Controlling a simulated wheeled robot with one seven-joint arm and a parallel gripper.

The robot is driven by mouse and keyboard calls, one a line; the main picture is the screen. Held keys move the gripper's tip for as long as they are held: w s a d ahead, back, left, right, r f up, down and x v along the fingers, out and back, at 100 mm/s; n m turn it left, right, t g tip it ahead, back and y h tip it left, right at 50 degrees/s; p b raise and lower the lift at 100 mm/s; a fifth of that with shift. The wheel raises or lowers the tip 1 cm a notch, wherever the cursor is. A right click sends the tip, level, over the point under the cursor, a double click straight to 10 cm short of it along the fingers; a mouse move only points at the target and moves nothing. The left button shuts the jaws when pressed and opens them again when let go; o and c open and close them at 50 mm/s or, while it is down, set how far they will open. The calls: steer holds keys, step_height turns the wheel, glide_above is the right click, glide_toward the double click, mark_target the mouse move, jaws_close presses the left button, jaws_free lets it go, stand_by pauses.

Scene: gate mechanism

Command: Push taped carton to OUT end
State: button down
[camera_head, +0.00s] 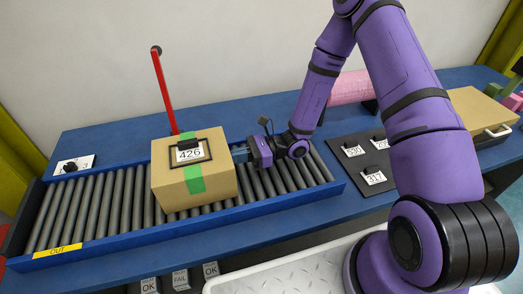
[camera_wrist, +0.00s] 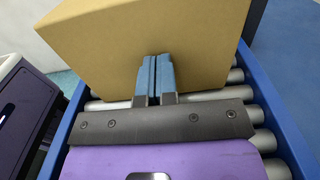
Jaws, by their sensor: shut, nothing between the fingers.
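The taped carton (camera_head: 194,173) is a brown box with green tape and a framed label reading 426. It stands on the roller conveyor (camera_head: 110,205), around its middle. A yellow OUT label (camera_head: 57,250) marks the conveyor's left end. My gripper (camera_head: 238,152) is at the carton's right side, with its fingers pointing left at it. In the wrist view, the shut blue fingertips of my gripper (camera_wrist: 155,76) are against or very near the plain face of the carton (camera_wrist: 150,35); I cannot tell if they touch. Nothing is between the fingers.
A red gate arm (camera_head: 164,90) stands raised behind the carton. The rollers left of the carton are clear. A dark board with number tags (camera_head: 360,160) lies right of the conveyor, and a tan case (camera_head: 477,112) stands at the far right. A small card with a black knob (camera_head: 73,165) lies at left.

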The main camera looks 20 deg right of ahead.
steer(key=a, duration=3.6)
steer(key=shift+a, duration=0.2)
